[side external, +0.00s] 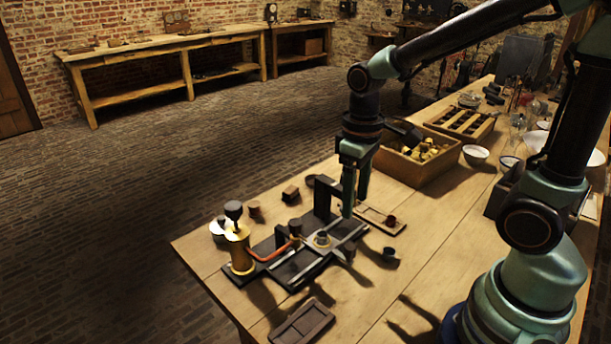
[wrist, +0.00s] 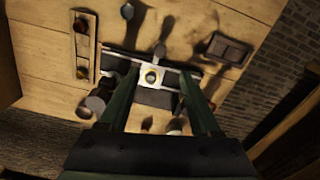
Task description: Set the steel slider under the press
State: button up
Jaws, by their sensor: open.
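The steel slider (side external: 321,241) looks like a small pale plate with a brass-coloured ring on it. It sits on the dark railed base (side external: 285,270). The press seems to be the dark upright frame (side external: 323,195) on that base, beside the slider. My gripper (side external: 355,206) is open and empty, pointing down above the right end of the base. In the wrist view the slider (wrist: 144,80) appears between my two spread fingers, and the gripper (wrist: 158,76) is apart from it. The exact height gap is hard to tell.
A brass cylinder with a black knob (side external: 239,250) and an orange lever (side external: 270,252) stand at the base's left. A small wooden tray (side external: 375,216) lies right, a dark tray (side external: 302,322) in front, and a wooden crate (side external: 400,167) behind. Small dark blocks and cups lie around.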

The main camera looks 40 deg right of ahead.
aim_at(351, 245)
notch_tip(351, 245, down, 12)
jog(key=shift+r, duration=0.25)
dwell(0.4)
grip_shut()
dwell(1.3)
